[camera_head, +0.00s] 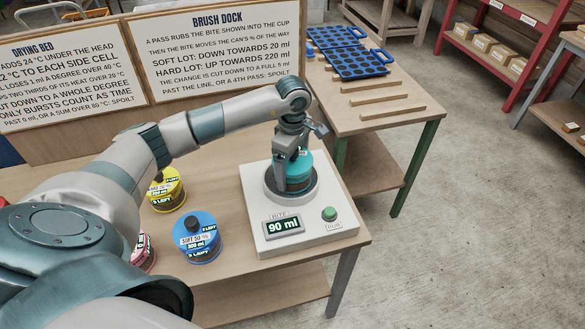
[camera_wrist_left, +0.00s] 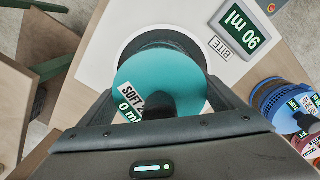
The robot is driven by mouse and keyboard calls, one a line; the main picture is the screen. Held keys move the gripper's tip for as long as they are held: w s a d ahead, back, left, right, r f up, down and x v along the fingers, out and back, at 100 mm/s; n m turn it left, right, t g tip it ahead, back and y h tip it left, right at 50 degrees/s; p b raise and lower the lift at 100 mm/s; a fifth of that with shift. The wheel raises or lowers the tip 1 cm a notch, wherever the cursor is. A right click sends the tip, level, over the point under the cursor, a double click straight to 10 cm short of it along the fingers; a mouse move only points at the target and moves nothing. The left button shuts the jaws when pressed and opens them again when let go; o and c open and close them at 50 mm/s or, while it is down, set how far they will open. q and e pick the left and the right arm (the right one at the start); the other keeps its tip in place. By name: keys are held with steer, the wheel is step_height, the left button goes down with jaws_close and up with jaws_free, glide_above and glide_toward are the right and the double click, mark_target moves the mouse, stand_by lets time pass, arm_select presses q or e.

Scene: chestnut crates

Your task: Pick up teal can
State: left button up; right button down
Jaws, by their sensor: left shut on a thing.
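The teal can (camera_head: 300,167) stands upright in the round cup of the white brush dock (camera_head: 258,205). It also shows in the left wrist view (camera_wrist_left: 160,75), with a SOFT label on its teal top and a dark knob. My left gripper (camera_head: 291,152) comes down from above and is shut on the can at its top. In the left wrist view its fingers (camera_wrist_left: 165,108) reach to the knob. The dock's display (camera_head: 284,227) reads 90 ml, marked BITE. My right gripper is not in view.
A blue can (camera_head: 197,240), a yellow can (camera_head: 166,190) and a partly hidden pink can (camera_head: 143,252) stand left of the dock. A green RUB button (camera_head: 329,214) is on the dock. Signboards (camera_head: 215,45) stand behind. A side table (camera_head: 370,105) holds blue perforated trays (camera_head: 355,62).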

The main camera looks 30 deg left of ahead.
mark_target(295, 158)
arm_select(q)
steer(key=shift+r+b, duration=0.35)
steer(key=shift+r, duration=0.2)
steer(key=r+b, duration=0.1)
steer(key=r, duration=0.2)
steer(key=shift+d+b, duration=0.4)
steer(key=d+r, duration=0.1)
steer(key=d+r+b, duration=0.1)
steer(key=d, duration=0.2)
steer(key=shift+s+d+r+b, duration=0.4)
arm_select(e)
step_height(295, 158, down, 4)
arm_select(q)
steer(key=s+d+r+b, duration=0.1)
steer(key=d+r, duration=0.3)
steer(key=d, duration=0.2)
steer(key=shift+s+b, duration=0.15)
steer(key=shift+b, duration=0.2)
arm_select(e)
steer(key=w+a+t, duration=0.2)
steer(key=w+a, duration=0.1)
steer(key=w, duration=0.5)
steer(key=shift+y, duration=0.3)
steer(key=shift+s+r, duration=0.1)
